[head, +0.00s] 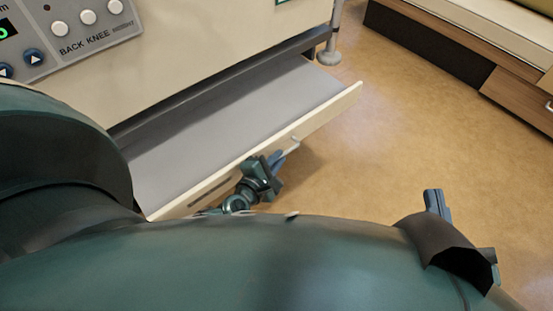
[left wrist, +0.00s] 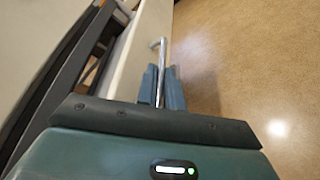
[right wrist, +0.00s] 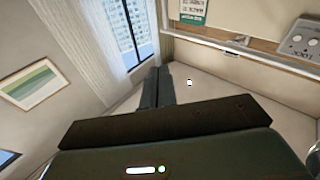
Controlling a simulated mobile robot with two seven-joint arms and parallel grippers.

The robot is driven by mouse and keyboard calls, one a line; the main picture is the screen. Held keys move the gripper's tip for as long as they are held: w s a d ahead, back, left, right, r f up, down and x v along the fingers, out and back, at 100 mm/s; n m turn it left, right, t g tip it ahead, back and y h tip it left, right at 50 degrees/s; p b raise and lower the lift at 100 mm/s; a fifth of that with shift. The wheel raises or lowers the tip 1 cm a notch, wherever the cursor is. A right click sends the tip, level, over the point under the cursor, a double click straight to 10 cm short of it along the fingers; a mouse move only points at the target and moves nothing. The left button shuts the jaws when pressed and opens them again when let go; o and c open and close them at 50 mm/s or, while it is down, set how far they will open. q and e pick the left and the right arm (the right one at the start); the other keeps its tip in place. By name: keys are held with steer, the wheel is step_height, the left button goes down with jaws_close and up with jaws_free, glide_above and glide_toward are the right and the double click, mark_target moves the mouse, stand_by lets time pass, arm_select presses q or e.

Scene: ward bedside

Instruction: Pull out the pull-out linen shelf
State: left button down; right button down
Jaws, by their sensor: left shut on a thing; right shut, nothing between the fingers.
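The pull-out linen shelf (head: 235,108) extends from under the bed's cream end panel (head: 190,45) in the head view. Its grey top is bare and its cream front panel (head: 325,107) stands well clear of the bed. My left gripper (head: 280,163) is at the outer face of that panel. In the left wrist view its fingers (left wrist: 161,84) are shut on the metal bar handle (left wrist: 163,52). My right gripper (head: 438,203) is shut and empty at the right, away from the shelf; its fingers (right wrist: 158,85) also show in the right wrist view.
A bed leg with a caster (head: 329,52) stands beyond the shelf's far end. A wooden bench (head: 470,45) is at the top right. The tan floor (head: 390,140) in front of the shelf is clear. A control panel (head: 75,30) is on the bed end.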

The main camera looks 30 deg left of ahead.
steer(key=shift+r, duration=0.15)
arm_select(q)
steer(key=c, duration=1.5)
jaws_free()
